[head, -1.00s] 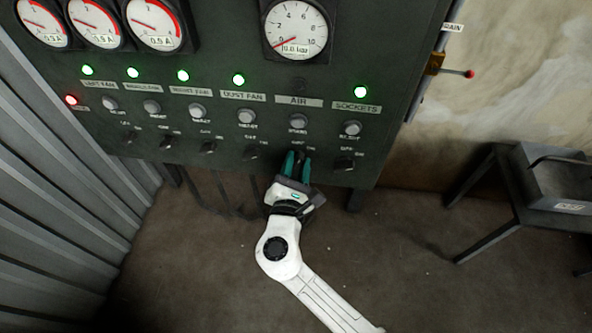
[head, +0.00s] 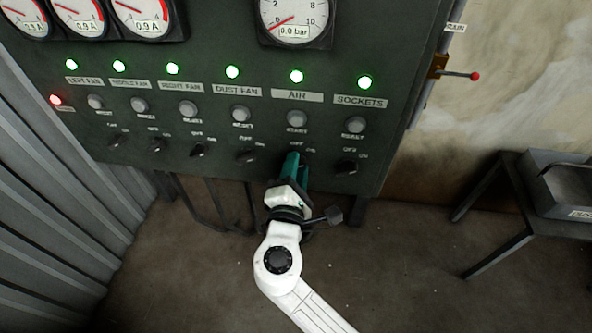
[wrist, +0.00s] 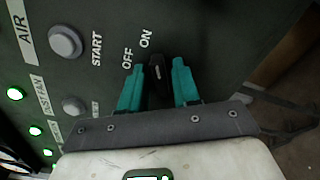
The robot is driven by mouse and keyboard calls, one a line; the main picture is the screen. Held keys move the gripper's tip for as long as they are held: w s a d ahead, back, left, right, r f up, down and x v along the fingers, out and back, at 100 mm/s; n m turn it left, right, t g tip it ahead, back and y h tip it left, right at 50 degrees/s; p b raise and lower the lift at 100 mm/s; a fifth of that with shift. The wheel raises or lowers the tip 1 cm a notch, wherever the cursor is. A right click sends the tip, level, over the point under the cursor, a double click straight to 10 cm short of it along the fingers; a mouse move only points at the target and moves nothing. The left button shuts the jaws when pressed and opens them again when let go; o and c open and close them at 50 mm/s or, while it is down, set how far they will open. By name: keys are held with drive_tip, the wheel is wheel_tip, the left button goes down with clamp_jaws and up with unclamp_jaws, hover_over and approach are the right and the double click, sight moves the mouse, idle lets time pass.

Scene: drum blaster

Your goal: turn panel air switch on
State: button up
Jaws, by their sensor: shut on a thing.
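The AIR switch is a black rotary knob (wrist: 157,75) below the START button, with OFF and ON printed beside it. In the wrist view it stands between the two teal fingers of my gripper (wrist: 158,88), and its pale mark points roughly towards ON. My gripper (head: 295,170) is shut on the knob at the panel's lower edge; in the head view the fingers hide the knob. The grey AIR START button (head: 297,119) sits between label and knob.
The dark panel (head: 330,60) carries other lit lamps and knobs, such as the DUST FAN knob (head: 246,157) on the left and the SOCKETS knob (head: 347,168) on the right. The pressure gauge (head: 292,18) reads 0.0 bar. A dark table (head: 520,215) stands at the right.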

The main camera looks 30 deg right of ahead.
idle(0.3)
drive_tip(key=o, duration=0.7)
drive_tip(key=shift+o, duration=0.2)
drive_tip(key=shift+s, duration=0.1)
drive_tip(key=v, duration=1)
drive_tip(key=shift+s+a, duration=0.25)
drive_tip(key=s+d+f+m+g+y+p, duration=0.1)
drive_tip(key=s+d+f+m+g, duration=0.15)
drive_tip(key=d, duration=0.25)
drive_tip(key=s+d+f+m+g+p, duration=0.1)
drive_tip(key=s+d+f+m+g, duration=0.15)
drive_tip(key=d+m, duration=0.2)
drive_tip(key=s+d+f+m+g+y+p, duration=0.1)
drive_tip(key=s+d+f+m+g+p, duration=0.15)
drive_tip(key=d+g, duration=0.2)
drive_tip(key=s+f+m+g+y+p, duration=0.2)
drive_tip(key=s+m+y, duration=0.5)
drive_tip(key=s, duration=0.6)
drive_tip(key=shift+g+y+p, duration=0.45)
drive_tip(key=shift+g+y, duration=0.25)
drive_tip(key=shift+g, duration=0.35)
